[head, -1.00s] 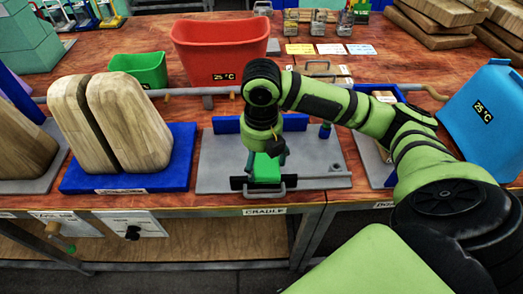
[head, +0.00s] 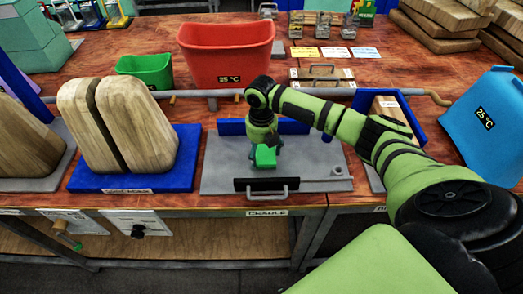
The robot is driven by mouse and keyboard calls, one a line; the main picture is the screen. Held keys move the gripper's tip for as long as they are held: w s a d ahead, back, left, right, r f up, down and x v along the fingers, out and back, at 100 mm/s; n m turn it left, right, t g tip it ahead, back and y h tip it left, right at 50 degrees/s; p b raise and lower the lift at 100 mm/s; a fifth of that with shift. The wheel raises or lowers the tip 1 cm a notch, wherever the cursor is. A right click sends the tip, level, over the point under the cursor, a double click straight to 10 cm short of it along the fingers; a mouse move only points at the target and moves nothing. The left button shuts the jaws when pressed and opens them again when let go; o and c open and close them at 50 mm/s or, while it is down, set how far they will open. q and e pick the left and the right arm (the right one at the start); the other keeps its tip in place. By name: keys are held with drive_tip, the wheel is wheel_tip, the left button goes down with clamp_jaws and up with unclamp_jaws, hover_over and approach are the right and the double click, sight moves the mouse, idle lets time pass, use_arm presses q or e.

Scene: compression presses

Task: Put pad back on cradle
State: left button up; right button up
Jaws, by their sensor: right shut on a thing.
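The cradle is a grey plate (head: 225,165) with a blue upright strip (head: 232,127) at its back, above a table-edge label reading CRADLE. A black bar with a metal handle (head: 267,186) stands at its front edge. My right gripper (head: 265,146) points down over the middle of the plate. It is shut on a small bright green block, which looks like the pad (head: 265,157). The fingertips are mostly hidden. I cannot tell whether the pad touches the plate. My left gripper is not in view.
A blue base (head: 185,165) with two tall wooden blocks (head: 140,120) stands left of the cradle. A blue bin (head: 490,110) is at the right. A red bin (head: 225,50) and green bin (head: 150,70) stand behind a grey rail (head: 215,93).

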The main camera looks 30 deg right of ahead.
sight(261, 152)
drive_tip(key=shift+f, duration=0.55)
drive_tip(key=shift+f, duration=0.1)
drive_tip(key=o, duration=0.9)
drive_tip(key=shift+o, duration=0.2)
wheel_tip(261, 152, up, 12)
drive_tip(key=b, duration=0.1)
